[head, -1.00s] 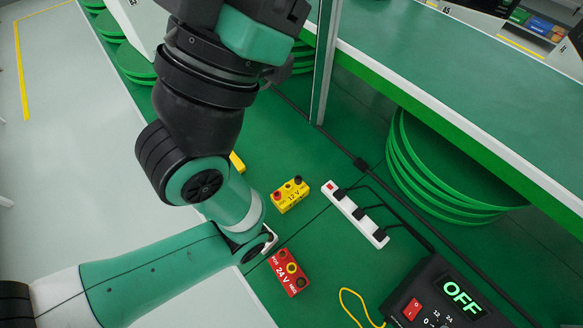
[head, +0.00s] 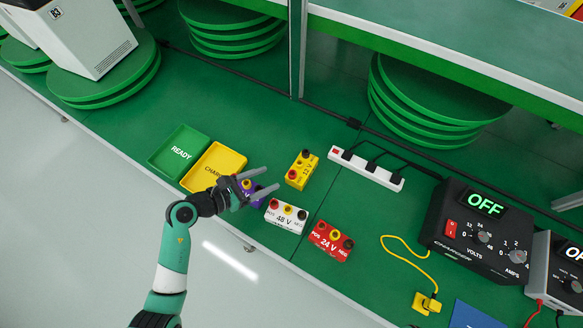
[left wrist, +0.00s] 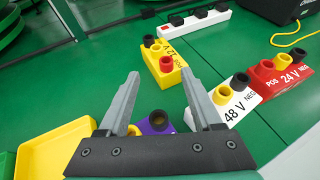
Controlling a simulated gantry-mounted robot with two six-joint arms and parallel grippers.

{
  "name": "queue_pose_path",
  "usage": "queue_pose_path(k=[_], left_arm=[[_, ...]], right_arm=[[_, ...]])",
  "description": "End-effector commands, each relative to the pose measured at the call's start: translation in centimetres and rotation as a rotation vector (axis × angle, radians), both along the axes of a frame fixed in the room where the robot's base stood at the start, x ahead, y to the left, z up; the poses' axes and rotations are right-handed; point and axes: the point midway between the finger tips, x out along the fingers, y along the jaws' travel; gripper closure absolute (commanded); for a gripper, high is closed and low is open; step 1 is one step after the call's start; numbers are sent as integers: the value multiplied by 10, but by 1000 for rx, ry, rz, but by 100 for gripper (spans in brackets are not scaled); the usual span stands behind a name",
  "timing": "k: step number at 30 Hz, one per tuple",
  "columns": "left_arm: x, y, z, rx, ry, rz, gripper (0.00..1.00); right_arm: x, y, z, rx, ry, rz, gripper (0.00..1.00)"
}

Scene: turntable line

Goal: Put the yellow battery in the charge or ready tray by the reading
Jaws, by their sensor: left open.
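The yellow 12 V battery (head: 301,170) stands upright on the green bench, its posts on top. My left gripper (head: 271,180) is open and empty. In the left wrist view the battery (left wrist: 164,66) shows beyond and between the fingertips (left wrist: 160,76). The green READY tray (head: 188,137) and the yellow charge tray (head: 226,157) lie side by side left of the gripper. The charge tray's label is partly hidden by my left gripper. My right gripper is out of view.
A purple battery (head: 249,185) lies under my left gripper. The white 48 V (head: 286,216) and red 24 V (head: 331,241) batteries stand in front. A power strip (head: 366,168) is right of the yellow battery. The charger (head: 470,230) reads OFF; a yellow lead (head: 402,243) lies before it.

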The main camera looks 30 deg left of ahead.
Motion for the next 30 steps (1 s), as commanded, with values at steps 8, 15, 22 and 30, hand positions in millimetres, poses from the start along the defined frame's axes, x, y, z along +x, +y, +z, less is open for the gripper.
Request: queue_pose_path(k=[8, 15, 22, 30], left_arm=[[13, 1, -10, -2, -2, 16, 34], [46, -14, -22, -4, -5, 17, 34], [55, -18, -26, -3, -5, 17, 34], [93, -35, -45, -3, -5, 17, 34]], right_arm=[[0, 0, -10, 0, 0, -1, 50], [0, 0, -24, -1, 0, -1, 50], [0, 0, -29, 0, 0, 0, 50], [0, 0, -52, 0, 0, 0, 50]])
